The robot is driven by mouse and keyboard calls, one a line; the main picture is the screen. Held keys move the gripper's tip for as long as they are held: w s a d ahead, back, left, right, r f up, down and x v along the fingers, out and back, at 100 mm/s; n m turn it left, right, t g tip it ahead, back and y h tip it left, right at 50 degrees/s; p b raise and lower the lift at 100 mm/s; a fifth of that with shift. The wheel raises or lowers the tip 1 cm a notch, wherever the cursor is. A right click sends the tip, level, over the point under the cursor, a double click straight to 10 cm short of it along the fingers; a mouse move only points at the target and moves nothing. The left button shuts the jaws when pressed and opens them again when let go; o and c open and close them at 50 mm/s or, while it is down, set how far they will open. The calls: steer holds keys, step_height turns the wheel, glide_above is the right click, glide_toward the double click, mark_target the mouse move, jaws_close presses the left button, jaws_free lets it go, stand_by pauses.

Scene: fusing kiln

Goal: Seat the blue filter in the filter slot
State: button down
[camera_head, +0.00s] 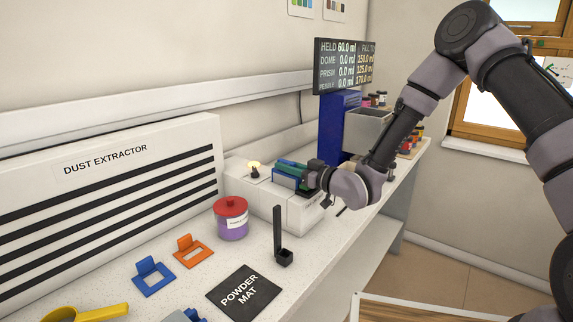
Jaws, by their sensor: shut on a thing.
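My gripper (293,174) is over the right part of a low white box unit (252,197) on the bench. It is shut on a blue block-like piece, which I take to be the blue filter (284,183). A green part (292,166) shows at the top of the grip, and I cannot tell what it belongs to. The blue piece is close to the top of the white unit. I cannot tell whether it touches the unit or sits in an opening. The filter slot itself is not clearly visible; my gripper and the blue piece cover that area.
A lit yellow lamp (254,165) stands on the white unit. In front are a purple jar with red lid (231,218), a black upright holder (279,235), a powder mat (243,291), and orange (193,252) and blue (152,277) frames. A blue column (334,125) stands behind.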

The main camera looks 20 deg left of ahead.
steer(key=shift+f, duration=0.8)
steer(key=c, duration=0.7)
jaws_free()
steer(key=shift+c, duration=0.2)
steer(key=v, duration=1)
steer(key=shift+s+d, duration=0.15)
steer(key=shift+d, duration=0.2)
